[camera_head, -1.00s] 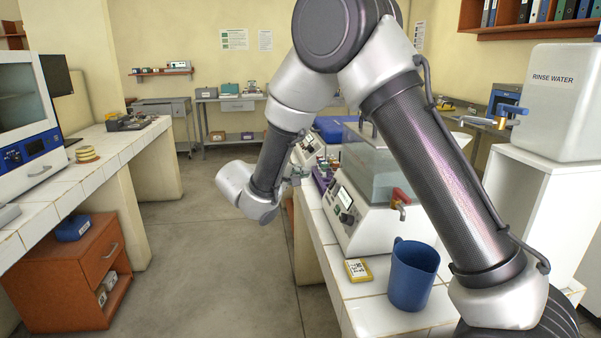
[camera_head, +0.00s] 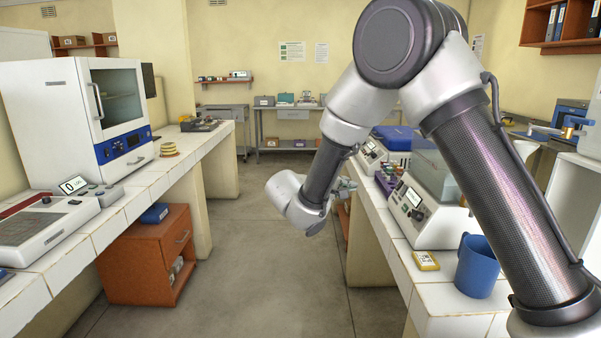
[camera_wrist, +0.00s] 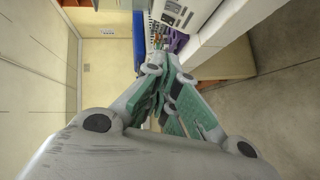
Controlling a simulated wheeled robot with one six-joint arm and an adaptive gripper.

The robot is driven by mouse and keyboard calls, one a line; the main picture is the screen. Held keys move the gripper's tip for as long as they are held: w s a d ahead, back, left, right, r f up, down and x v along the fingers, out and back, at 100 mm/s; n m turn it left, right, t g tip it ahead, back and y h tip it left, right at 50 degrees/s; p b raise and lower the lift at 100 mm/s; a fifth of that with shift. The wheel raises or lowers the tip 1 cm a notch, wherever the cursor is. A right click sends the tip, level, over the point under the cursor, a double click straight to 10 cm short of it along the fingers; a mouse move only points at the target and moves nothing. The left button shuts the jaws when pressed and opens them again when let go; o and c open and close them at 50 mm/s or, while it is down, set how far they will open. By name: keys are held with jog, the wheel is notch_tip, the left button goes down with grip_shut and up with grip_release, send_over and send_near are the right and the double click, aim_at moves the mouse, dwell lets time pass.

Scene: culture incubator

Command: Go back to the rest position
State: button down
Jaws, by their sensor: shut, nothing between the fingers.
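My arm rises at the right of the head view and folds down toward the aisle, with its wrist hanging over the floor beside the right bench. My gripper (camera_head: 345,186) shows only in part past the wrist, near the edge of that bench. In the wrist view, my gripper (camera_wrist: 167,62) has its green-padded fingers drawn together, with nothing between them. The fingers point along the bench side, apart from the purple rack (camera_wrist: 176,40) beyond them.
The right bench holds a blue jug (camera_head: 478,266), a yellow-edged timer (camera_head: 426,261) and a water bath (camera_head: 445,205). On the left are an incubator (camera_head: 84,115), a device with a display (camera_head: 45,222) and an orange cabinet (camera_head: 150,262). The aisle floor (camera_head: 262,255) is clear.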

jog(key=s+d+f+n+g+y, duration=0.25)
jog(key=s+d+g, duration=0.75)
jog(key=s+d, duration=0.5)
jog(key=s+d+r+m+t+y, duration=0.1)
jog(key=s+d+r+m+y, duration=0.1)
jog(key=s, duration=0.5)
jog(key=s+d+r+m+t+y, duration=0.1)
jog(key=s+d+r+m+y, duration=0.2)
jog(key=s, duration=0.5)
jog(key=s+d+r+m+t+y, duration=0.1)
jog(key=s+d+r+m+y, duration=0.2)
jog(key=s, duration=0.4)
notch_tip(320, 180, up, 2)
jog(key=shift+s+d+r+m, duration=0.2)
jog(key=shift+s+d+m, duration=0.15)
jog(key=shift+m, duration=0.2)
